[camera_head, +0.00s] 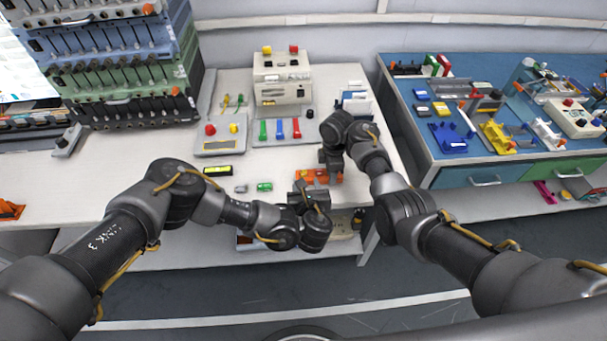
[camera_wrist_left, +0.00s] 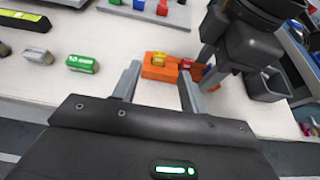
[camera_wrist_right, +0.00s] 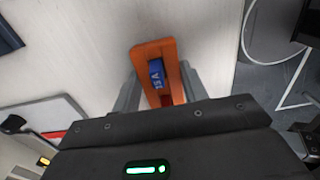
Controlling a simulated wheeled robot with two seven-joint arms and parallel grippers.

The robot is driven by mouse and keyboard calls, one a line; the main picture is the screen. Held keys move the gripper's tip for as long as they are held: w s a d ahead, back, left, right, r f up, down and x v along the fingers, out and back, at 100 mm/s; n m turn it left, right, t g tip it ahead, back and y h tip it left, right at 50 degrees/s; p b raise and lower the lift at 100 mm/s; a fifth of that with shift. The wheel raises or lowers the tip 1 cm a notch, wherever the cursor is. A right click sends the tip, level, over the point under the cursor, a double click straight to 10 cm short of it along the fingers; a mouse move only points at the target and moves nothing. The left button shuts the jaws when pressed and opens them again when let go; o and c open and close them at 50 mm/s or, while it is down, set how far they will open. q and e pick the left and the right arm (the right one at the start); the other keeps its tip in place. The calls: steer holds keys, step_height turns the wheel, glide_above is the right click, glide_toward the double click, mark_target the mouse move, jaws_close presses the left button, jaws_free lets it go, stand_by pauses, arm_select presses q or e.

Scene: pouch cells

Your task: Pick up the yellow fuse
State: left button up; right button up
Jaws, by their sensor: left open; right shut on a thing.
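An orange holder (camera_head: 306,174) lies near the front edge of the white table. In the left wrist view the yellow fuse (camera_wrist_left: 159,58) stands in it beside a red fuse (camera_wrist_left: 185,64). A blue fuse (camera_wrist_right: 156,74) marked "15A" shows in the right wrist view. My left gripper (camera_wrist_left: 160,72) is open and empty, its fingertips close to the holder with the yellow fuse between them in the picture; I cannot tell if they touch. My right gripper (camera_wrist_right: 160,84) is shut on the holder's sides at the blue fuse's end. In the head view, the arms partly hide the holder.
A green cylinder (camera_wrist_left: 82,63) and a grey one (camera_wrist_left: 38,55) lie left of the holder. Behind are a panel with coloured levers (camera_head: 285,136) and a beige device (camera_head: 282,80). A blue-topped bench (camera_head: 450,160) stands at the right.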

mark_target(304, 173)
arm_select(q)
steer(key=shift+x, duration=3.15)
steer(key=shift+f, duration=0.1)
steer(key=shift+c, duration=0.4)
jaws_close()
